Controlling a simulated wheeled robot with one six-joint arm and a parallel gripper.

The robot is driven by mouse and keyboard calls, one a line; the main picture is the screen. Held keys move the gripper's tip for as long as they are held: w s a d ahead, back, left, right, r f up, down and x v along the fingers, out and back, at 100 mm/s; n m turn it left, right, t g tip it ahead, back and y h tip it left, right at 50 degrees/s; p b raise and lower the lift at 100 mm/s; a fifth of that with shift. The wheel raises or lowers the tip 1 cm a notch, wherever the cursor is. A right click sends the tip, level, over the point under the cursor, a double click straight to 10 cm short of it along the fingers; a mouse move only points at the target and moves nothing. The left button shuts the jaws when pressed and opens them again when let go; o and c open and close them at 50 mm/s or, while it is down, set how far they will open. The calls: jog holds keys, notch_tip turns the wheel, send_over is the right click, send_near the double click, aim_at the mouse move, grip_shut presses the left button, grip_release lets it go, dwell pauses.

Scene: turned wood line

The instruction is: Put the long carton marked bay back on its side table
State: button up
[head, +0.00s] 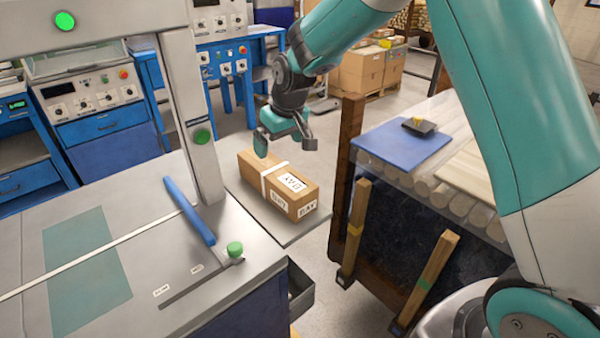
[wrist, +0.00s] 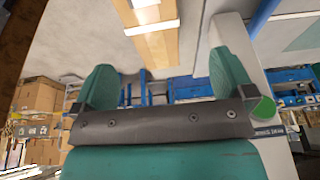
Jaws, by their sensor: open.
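The long brown carton (head: 255,182) has a white strap and white labels reading BAY. It lies flat on the grey side table (head: 300,232) at the right of the machine bench. My gripper (head: 285,143) is open and empty, above the carton's far end and apart from it. In the wrist view, the two teal finger pads of my gripper (wrist: 165,80) are spread wide. The carton (wrist: 160,48) shows beyond and between them at the top edge, partly cut off.
The machine bench (head: 200,285) has a blue bar (head: 190,211) and a grey upright post close left of the carton. A dark rack with wooden stakes (head: 355,225) and a blue mat (head: 403,143) stand at the right. Bare floor lies between.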

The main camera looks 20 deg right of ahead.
jog(key=s+a+r+n+g+y, duration=0.1)
jog(key=s+r, duration=0.2)
jog(key=s, duration=0.8)
jog(key=s+a+r+n+g+y, duration=0.1)
jog(key=s+r, duration=0.3)
jog(key=s, duration=0.8)
jog(key=s+a+r+n+g, duration=0.1)
jog(key=s+a+r, duration=0.1)
jog(key=s, duration=0.9)
jog(key=shift+s+a+r+y, duration=0.35)
jog(key=shift+a+r+y, duration=0.05)
jog(key=shift+r, duration=0.5)
